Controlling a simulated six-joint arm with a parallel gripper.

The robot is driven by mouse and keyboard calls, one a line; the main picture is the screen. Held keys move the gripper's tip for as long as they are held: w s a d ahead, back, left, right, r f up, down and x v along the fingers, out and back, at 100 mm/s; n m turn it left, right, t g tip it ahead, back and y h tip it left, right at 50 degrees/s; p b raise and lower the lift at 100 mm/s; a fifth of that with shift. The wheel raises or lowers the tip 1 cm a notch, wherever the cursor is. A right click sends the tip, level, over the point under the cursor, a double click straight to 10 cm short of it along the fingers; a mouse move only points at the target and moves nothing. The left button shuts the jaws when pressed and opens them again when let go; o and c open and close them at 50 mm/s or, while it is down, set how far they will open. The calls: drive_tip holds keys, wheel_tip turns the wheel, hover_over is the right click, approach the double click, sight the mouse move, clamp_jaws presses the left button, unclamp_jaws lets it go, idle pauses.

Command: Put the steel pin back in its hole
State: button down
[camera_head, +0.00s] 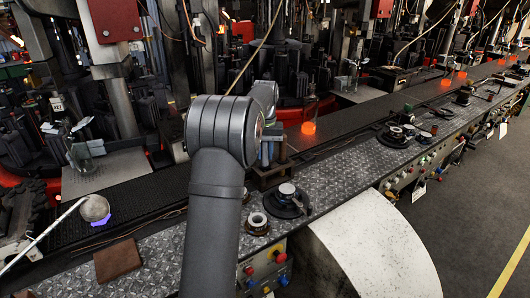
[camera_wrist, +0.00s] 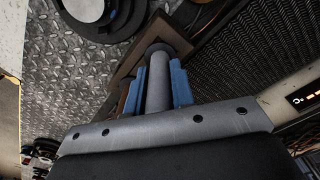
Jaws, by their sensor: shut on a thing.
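The steel pin (camera_wrist: 157,92) is a grey cylinder that stands between the two blue fingers of my gripper (camera_wrist: 157,78) in the wrist view. My gripper is shut on it. The pin's far end meets a dark round part (camera_wrist: 158,47) at a brown block (camera_wrist: 124,66); I cannot tell whether the end is inside a hole or just above it. In the head view my gripper (camera_head: 273,152) is low over the dark brown block (camera_head: 271,177), partly behind my arm. The hole itself is hidden.
A black round fixture with a pale disc (camera_head: 287,190) stands close to the block on the diamond-plate bench (camera_head: 345,172). A dark conveyor (camera_head: 350,130) runs behind, with a glowing orange piece (camera_head: 308,127) on it. A brown plate (camera_head: 117,260) lies at front left.

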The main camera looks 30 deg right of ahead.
drive_tip(key=shift+f, duration=0.3)
drive_tip(key=c, duration=1.2)
unclamp_jaws()
drive_tip(key=shift+c, duration=0.2)
wheel_tip(320, 180, up, 13)
drive_tip(key=shift+f, duration=0.1)
wheel_tip(320, 180, down, 13)
drive_tip(key=shift+r, duration=0.5)
